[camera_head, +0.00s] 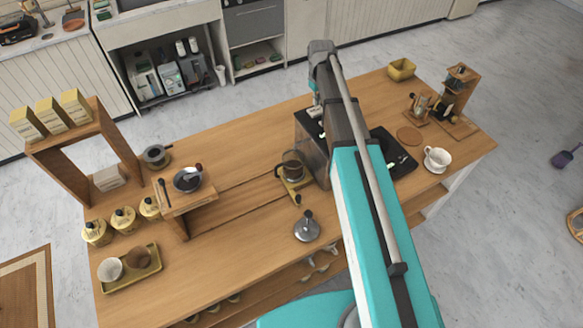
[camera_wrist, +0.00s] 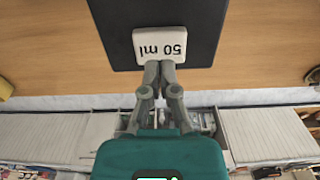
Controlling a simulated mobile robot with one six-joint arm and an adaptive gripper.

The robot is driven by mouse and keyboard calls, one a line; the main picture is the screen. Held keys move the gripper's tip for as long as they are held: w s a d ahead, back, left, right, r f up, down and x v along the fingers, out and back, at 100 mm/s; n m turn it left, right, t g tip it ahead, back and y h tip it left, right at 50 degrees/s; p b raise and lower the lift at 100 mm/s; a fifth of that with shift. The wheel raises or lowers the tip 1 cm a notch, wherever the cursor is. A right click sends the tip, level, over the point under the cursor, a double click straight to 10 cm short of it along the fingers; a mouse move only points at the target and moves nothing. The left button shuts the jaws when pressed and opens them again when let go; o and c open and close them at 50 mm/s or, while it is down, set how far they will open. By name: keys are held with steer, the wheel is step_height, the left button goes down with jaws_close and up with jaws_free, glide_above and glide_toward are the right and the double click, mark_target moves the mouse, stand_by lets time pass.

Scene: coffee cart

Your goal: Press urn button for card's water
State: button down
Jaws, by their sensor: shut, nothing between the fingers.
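The urn (camera_head: 309,147) is a dark and grey box near the middle of the table, partly hidden by my arm. In the head view the gripper is at the urn's top, small and partly hidden. I can read no order card, and no other urn button is clear.
A glass carafe (camera_head: 291,167) stands left of the urn, with a kettle-like metal vessel (camera_head: 307,226) in front. A white cup (camera_head: 437,159) and a hand grinder stand (camera_head: 459,92) are to the right. A wooden shelf (camera_head: 98,143) stands at the left.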

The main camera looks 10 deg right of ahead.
steer(key=shift+r+p, duration=2.45)
steer(key=shift+r, duration=0.1)
steer(key=shift+f, duration=0.1)
